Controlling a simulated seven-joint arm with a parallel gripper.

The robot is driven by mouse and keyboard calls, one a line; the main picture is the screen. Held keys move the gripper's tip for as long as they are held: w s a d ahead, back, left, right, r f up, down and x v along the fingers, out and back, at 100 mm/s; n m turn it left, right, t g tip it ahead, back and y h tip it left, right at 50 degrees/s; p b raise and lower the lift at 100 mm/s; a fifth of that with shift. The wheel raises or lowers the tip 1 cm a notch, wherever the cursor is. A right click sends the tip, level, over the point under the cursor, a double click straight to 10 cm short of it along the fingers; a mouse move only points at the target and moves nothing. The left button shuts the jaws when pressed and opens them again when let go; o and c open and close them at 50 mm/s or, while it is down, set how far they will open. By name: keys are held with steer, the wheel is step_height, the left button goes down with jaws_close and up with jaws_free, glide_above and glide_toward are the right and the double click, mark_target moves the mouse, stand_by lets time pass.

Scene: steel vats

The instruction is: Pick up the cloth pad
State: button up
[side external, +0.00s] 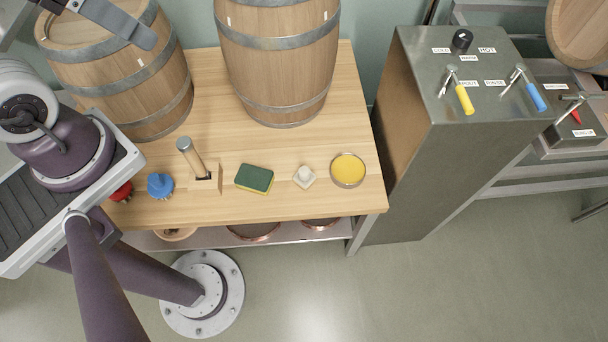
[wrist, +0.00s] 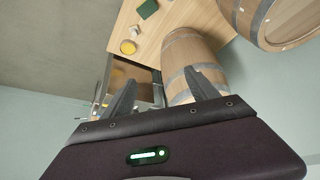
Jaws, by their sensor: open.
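The cloth pad seems to be the small off-white piece (side external: 304,177) on the wooden table, between a green and yellow sponge (side external: 255,178) and a round dish of yellow stuff (side external: 348,170). It looks small and pale in the wrist view (wrist: 134,30), near the top; its material is hard to tell. My gripper (wrist: 160,77) is open, its two fingers apart with nothing between them. In the side view it is partly cut off at the upper left, high over the barrels and well away from the pad.
Two barrels (side external: 277,60) (side external: 125,75) stand at the back of the table (side external: 232,208). Left of the sponge are a wooden block with a metal cylinder (side external: 192,158), a blue brush (side external: 160,185) and a red one (side external: 122,192). A steel cabinet (side external: 410,190) stands right.

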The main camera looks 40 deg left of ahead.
steer(key=shift+o, duration=1)
